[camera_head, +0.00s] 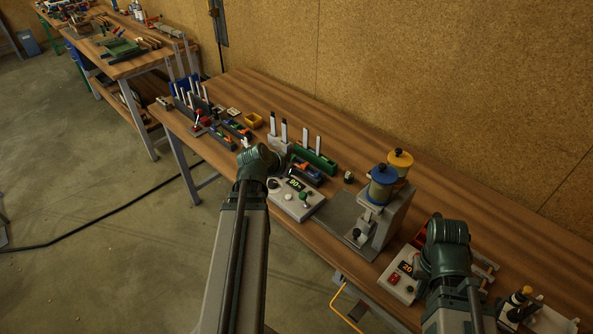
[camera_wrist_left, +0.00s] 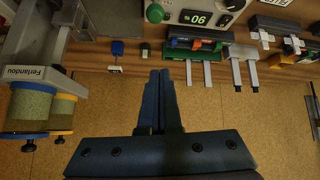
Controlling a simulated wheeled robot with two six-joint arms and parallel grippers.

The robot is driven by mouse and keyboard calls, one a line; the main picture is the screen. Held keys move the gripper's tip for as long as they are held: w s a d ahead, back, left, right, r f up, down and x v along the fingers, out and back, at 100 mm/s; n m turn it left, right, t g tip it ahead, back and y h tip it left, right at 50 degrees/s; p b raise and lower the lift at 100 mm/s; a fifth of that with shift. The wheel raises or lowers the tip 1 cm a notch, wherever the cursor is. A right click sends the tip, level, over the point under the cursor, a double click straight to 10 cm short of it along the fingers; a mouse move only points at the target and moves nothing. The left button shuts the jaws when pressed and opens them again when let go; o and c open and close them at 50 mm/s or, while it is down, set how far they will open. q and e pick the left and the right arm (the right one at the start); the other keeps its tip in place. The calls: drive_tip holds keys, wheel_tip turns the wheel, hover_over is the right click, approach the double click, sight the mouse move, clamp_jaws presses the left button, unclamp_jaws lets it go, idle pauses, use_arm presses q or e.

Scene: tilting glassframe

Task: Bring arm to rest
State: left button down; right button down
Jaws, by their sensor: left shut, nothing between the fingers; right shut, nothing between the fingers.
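My left arm reaches over the wooden workbench (camera_head: 262,92), and its wrist (camera_head: 258,160) is above the bench's front edge by a control box. My left gripper (camera_wrist_left: 160,76) is shut and empty in the left wrist view, with its dark fingers together. My right arm comes in at the lower right of the head view. The right gripper (camera_head: 425,268) is near a second control box, shut with nothing held, its fingertips mostly hidden by the wrist.
A grey press with blue and yellow-capped jars (camera_head: 383,190) stands between the arms. The control box (camera_head: 296,200), green rack (camera_head: 312,158) and several small holders crowd the bench by my left wrist. A board wall backs it; open floor lies left.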

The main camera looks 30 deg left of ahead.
use_arm(q)
drive_tip(key=s+d+f+m+g+b, duration=0.1)
drive_tip(key=s+d+f+g, duration=0.15)
drive_tip(key=d, duration=0.65)
drive_tip(key=s+d+f+m+g+b, duration=0.1)
drive_tip(key=d+f+g, duration=0.15)
drive_tip(key=d, duration=0.55)
drive_tip(key=s+d+f+m+g+b, duration=0.1)
drive_tip(key=s+d+f+g, duration=0.15)
drive_tip(key=d, duration=0.65)
drive_tip(key=s+d+f+m+g+y, duration=0.1)
drive_tip(key=s+d+f+y, duration=0.1)
drive_tip(key=s+d, duration=0.5)
drive_tip(key=shift+b, duration=0.3)
drive_tip(key=shift+g, duration=0.25)
drive_tip(key=w+a+r+n+t+y+p, duration=0.1)
drive_tip(key=w+a+r+n+y, duration=0.3)
drive_tip(key=w+a, duration=0.55)
drive_tip(key=w+a+r+n+t+y+p, duration=0.15)
drive_tip(key=w+a+n, duration=0.45)
drive_tip(key=a, duration=0.6)
drive_tip(key=b+x, duration=0.8)
drive_tip(key=x, duration=0.1)
drive_tip(key=shift+a+b, duration=0.35)
drive_tip(key=shift+a, duration=0.25)
